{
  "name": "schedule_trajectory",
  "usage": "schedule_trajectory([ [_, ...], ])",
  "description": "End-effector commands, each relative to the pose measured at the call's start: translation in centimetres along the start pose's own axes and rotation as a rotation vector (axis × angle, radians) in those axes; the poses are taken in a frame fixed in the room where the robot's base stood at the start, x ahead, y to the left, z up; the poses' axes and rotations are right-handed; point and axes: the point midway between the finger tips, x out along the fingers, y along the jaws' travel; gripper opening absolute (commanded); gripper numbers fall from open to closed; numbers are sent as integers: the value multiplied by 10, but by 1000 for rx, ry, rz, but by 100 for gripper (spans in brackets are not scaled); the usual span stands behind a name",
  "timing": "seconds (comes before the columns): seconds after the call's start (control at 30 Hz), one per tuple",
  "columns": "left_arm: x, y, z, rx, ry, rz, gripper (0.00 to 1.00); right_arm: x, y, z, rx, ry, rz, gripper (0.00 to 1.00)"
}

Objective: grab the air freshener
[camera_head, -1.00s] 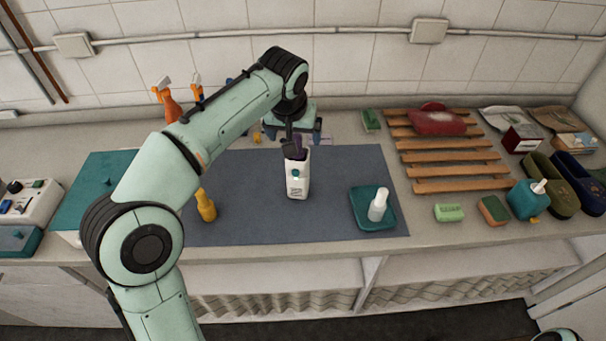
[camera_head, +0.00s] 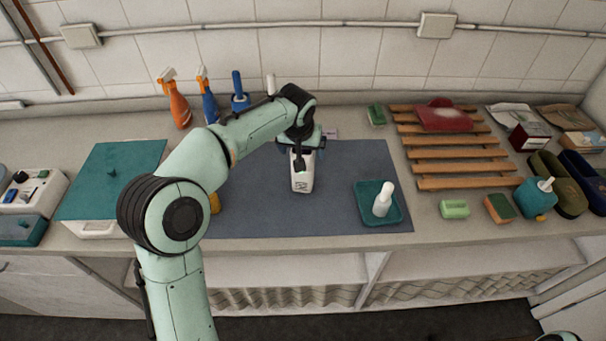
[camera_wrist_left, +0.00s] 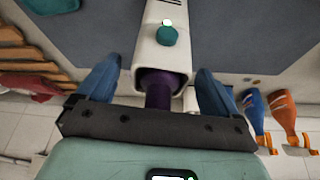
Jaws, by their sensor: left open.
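The air freshener, a white container (camera_head: 302,181) with a teal button and a purple inner part, stands on the dark blue-grey mat (camera_head: 345,165). In the left wrist view its white body (camera_wrist_left: 166,60) and purple part (camera_wrist_left: 158,88) lie between my left gripper's two blue fingers. My left gripper (camera_head: 301,153) is open at its top, with one finger on each side. A gap shows on the left side in the wrist view; contact on the right cannot be told. My right gripper is out of view.
A teal tray (camera_head: 362,214) with a white bottle (camera_head: 383,199) stands to the right. Orange (camera_head: 178,106) and blue (camera_head: 208,101) spray bottles stand behind. A wooden rack (camera_head: 455,154) is farther right. My left arm partly hides a yellow bottle (camera_head: 215,203).

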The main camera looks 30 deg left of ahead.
Motion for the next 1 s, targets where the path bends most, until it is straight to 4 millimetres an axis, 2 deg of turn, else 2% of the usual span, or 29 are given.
schedule_trajectory([
  [0.07, 0, 0, 0, 0, 0, 0, 94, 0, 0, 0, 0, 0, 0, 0],
  [0.1, 0, 0, 0, 0, 0, 0, 90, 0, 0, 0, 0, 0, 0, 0],
  [0.27, 0, 0, 0, 0, 0, 0, 38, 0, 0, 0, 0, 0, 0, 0],
  [0.3, 0, 0, 0, 0, 0, 0, 25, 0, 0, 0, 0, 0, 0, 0],
  [0.37, 0, 0, 0, 0, 0, 0, 6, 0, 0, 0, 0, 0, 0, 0],
  [0.4, -2, 0, -1, 0, 3, 1, 1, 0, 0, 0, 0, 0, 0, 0],
  [0.77, -8, 0, -4, -1, 4, 1, 1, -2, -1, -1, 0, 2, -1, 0],
  [0.87, -18, 1, -9, -1, 7, 1, 1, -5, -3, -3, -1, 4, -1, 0],
  [1.0, -43, 1, -20, -1, 10, 2, 1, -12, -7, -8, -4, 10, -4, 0],
])
